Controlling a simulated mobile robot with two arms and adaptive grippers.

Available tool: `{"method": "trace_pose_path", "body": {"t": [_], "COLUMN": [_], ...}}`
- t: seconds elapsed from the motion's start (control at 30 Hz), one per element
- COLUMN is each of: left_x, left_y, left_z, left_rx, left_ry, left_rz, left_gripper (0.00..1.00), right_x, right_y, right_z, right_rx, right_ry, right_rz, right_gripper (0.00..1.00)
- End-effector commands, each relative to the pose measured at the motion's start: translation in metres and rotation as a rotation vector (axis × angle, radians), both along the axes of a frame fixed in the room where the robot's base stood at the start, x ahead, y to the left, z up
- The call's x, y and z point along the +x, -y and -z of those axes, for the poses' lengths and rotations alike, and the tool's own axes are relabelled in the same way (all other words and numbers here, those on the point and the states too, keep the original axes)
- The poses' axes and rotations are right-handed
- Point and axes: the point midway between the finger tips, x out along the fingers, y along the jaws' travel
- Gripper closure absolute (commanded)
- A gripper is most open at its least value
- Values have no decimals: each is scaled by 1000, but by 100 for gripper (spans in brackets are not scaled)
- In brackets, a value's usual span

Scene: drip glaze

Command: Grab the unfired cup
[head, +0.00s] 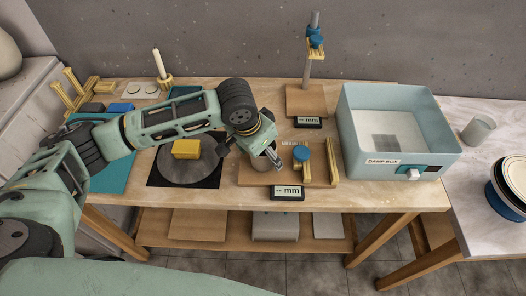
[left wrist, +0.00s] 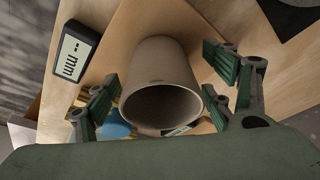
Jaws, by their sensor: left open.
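The unfired cup (left wrist: 163,62) is plain grey-brown clay. In the left wrist view it sits in the middle, its dark open mouth toward my palm. My left gripper (left wrist: 160,92) is open, with green-padded fingers on both sides of the cup and gaps showing between pads and wall. In the head view my left gripper (head: 274,157) points down over the wooden measuring board (head: 250,176), and the cup (head: 260,164) is mostly hidden behind it. My right gripper is in neither view.
A gauge with a blue knob (head: 302,153) and mm display (head: 287,192) stands close to the right of the gripper. A blue damp box (head: 440,155) is farther right. A dark disc with a yellow block (head: 186,149) lies left. Another gauge stand (head: 307,98) is behind.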

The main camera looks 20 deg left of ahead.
Motion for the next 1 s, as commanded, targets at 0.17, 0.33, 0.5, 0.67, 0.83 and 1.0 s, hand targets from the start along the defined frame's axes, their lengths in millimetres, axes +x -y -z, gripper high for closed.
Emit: {"method": "trace_pose_path", "body": {"t": [0.17, 0.33, 0.5, 0.67, 0.83, 1.0], "left_x": [0, 0, 0, 0, 0, 1], "left_y": [0, 0, 0, 0, 0, 0], "left_z": [1, 1, 0, 0, 0, -1], "left_rx": [0, 0, 0, -1, 0, -1], "left_ry": [0, 0, 0, 0, 1, 3], "left_rz": [0, 0, 0, 0, 0, 0], "left_gripper": [24, 36, 51, 65, 80, 82], "right_x": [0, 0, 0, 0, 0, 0], "right_y": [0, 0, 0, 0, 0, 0], "right_z": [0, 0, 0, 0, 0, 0], "right_rx": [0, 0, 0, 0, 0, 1], "right_ry": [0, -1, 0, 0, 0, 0], "right_rz": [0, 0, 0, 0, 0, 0], "right_gripper": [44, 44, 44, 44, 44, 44]}}
